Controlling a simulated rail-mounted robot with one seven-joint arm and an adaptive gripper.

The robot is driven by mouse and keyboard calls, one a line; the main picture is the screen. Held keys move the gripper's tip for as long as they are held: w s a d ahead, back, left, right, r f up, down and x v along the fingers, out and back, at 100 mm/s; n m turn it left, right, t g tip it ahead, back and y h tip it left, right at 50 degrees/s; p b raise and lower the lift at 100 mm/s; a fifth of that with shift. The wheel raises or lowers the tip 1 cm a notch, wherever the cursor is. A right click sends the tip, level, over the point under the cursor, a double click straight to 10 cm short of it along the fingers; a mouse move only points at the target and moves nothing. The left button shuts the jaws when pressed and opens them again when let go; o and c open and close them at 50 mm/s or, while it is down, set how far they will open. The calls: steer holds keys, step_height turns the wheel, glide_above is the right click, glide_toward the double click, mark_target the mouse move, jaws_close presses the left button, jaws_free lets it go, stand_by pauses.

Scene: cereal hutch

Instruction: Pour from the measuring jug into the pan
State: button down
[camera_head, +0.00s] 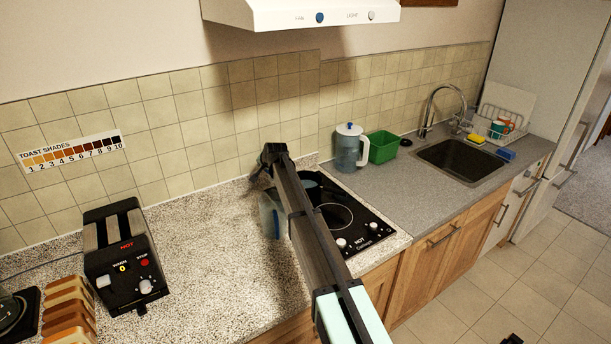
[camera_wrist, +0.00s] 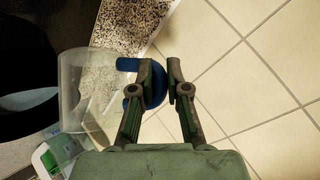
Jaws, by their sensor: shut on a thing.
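The clear measuring jug (camera_head: 270,216) shows just left of my arm in the head view, beside the hob and partly hidden by the arm. In the wrist view the jug (camera_wrist: 88,88) is at the left, with its blue handle (camera_wrist: 157,84) between my fingers. My gripper (camera_wrist: 166,85) is shut on that handle; in the head view its end (camera_head: 268,165) is dark and partly hidden. A dark pan (camera_head: 309,181) on the hob is mostly behind my arm. A large dark round shape at the wrist view's left may be the pan. I cannot tell the jug's tilt or contents.
The black hob (camera_head: 372,222) lies right of my arm. A lidded pitcher (camera_head: 347,152), a green tub (camera_head: 383,147) and the sink (camera_head: 459,160) are further right. A toaster (camera_head: 125,262) and bread slices (camera_head: 68,312) stand left. Speckled counter between toaster and jug is clear.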

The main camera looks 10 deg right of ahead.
steer(key=shift+w+a+f+n+g+h+b, duration=0.2)
steer(key=shift+a+f+n+h+b, duration=0.2)
steer(key=shift+a+f+h+b, duration=0.65)
steer(key=shift+w+a+f+n+g+h+b, duration=0.2)
steer(key=shift+a+f+n+h+b, duration=0.4)
steer(key=shift+f, duration=0.9)
steer(key=shift+w+a+f+n+g+h+b, duration=0.2)
steer(key=shift+a+f+h+b, duration=0.45)
steer(key=shift+a+f, duration=0.5)
steer(key=shift+s+f, duration=0.1)
steer(key=shift+f, duration=0.1)
